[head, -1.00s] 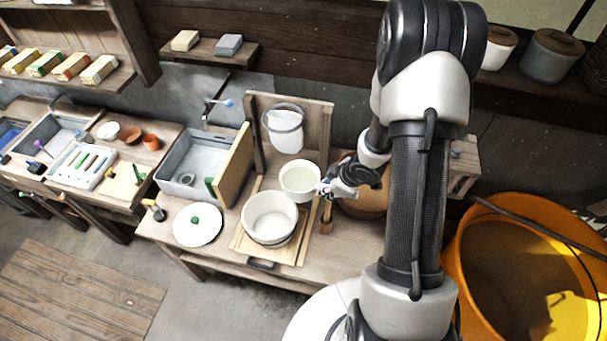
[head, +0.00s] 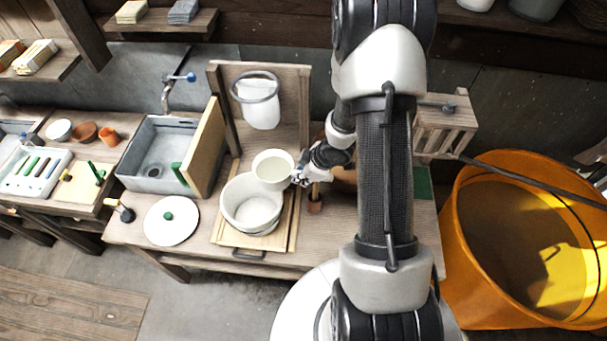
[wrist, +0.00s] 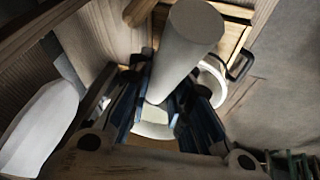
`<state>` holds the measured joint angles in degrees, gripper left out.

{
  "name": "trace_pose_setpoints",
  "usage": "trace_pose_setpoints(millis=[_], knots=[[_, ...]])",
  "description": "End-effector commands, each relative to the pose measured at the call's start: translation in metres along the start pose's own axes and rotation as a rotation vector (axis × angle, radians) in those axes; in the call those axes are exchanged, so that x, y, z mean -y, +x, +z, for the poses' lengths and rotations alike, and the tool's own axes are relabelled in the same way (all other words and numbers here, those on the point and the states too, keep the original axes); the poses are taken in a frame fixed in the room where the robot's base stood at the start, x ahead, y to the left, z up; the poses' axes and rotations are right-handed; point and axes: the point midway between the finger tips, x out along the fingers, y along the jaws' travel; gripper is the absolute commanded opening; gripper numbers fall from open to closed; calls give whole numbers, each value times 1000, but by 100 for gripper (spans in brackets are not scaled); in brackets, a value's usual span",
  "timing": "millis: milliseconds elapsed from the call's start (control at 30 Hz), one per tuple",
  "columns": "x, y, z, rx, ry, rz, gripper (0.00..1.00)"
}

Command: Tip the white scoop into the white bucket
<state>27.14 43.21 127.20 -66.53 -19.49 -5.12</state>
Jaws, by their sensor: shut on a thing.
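The white scoop (head: 273,167) is a round, deep cup with its mouth facing up, and its pale inside shows in the head view. My gripper (head: 302,173) is shut on its right side. The white bucket (head: 251,207) stands open on a wooden board, just in front of and left of the scoop. The scoop's near edge overlaps the bucket's back rim in the picture; I cannot tell whether they touch. In the wrist view the scoop (wrist: 185,55) is a large pale cylinder by my gripper's fingers (wrist: 165,105), hiding much of the bucket (wrist: 212,82).
A white bag on a ring (head: 260,105) hangs on the upright backboard behind the scoop. A small wooden block (head: 315,202) stands right of the bucket. A large orange tub (head: 455,240) is at the right.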

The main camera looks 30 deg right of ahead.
Motion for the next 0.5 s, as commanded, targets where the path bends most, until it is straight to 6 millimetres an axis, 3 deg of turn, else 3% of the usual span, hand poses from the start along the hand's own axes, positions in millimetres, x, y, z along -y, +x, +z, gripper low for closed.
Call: trace_pose_setpoints(millis=[167, 500], knots=[[3, 19, 8, -1, 0, 2, 0], [2, 6, -2, 90, -50, 70, 0]])
